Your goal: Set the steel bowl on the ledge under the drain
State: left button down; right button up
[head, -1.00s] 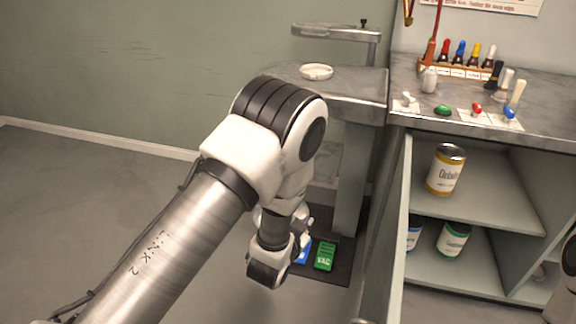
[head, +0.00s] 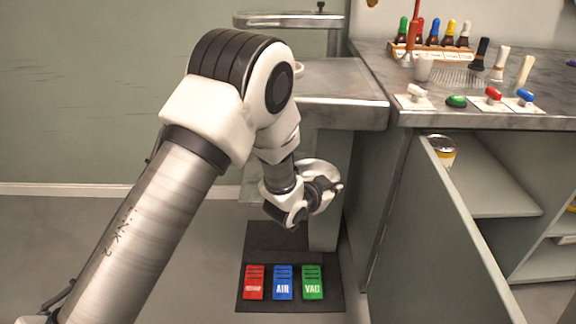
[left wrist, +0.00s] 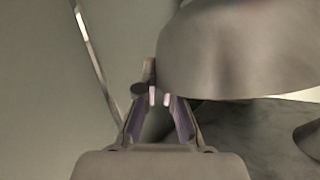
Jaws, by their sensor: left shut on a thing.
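My left gripper (head: 325,190) is below the front edge of the steel-topped bench, beside its support post. It is shut on the rim of the steel bowl (head: 318,168), which shows as a pale rounded shape behind the fingers. In the left wrist view the bowl (left wrist: 235,50) is large at the upper right, and the fingers (left wrist: 155,98) meet its left edge. A grey ledge (head: 255,188) shows in part under the bench, left of and behind my wrist. I cannot make out the drain. My right gripper is out of view.
The bench top (head: 335,85) overhangs the gripper. Red, blue and green pedals (head: 283,283) lie on a dark floor mat (head: 262,238). An open cabinet door (head: 430,235) stands to the right. The floor at the left is clear.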

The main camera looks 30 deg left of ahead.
aim_at(308, 167)
pick_arm(q)
jog(key=w+a+b, duration=0.1)
jog(key=w+a, duration=0.1)
jog(key=a, duration=0.2)
jog(key=w+a+b, duration=0.1)
jog(key=w+a, duration=0.1)
jog(key=a, duration=0.3)
jog(key=w+a+f+b, duration=0.1)
jog(key=w+a, duration=0.1)
jog(key=a, duration=0.3)
jog(key=shift+w+f, duration=0.1)
jog(key=shift+w+a+f, duration=0.1)
jog(key=shift+a+f, duration=0.1)
notch_tip(308, 167, down, 3)
jog(key=shift+f+b, duration=0.15)
jog(key=shift+b, duration=0.9)
jog(key=c, duration=1.7)
grip_release()
jog(key=o, duration=0.4)
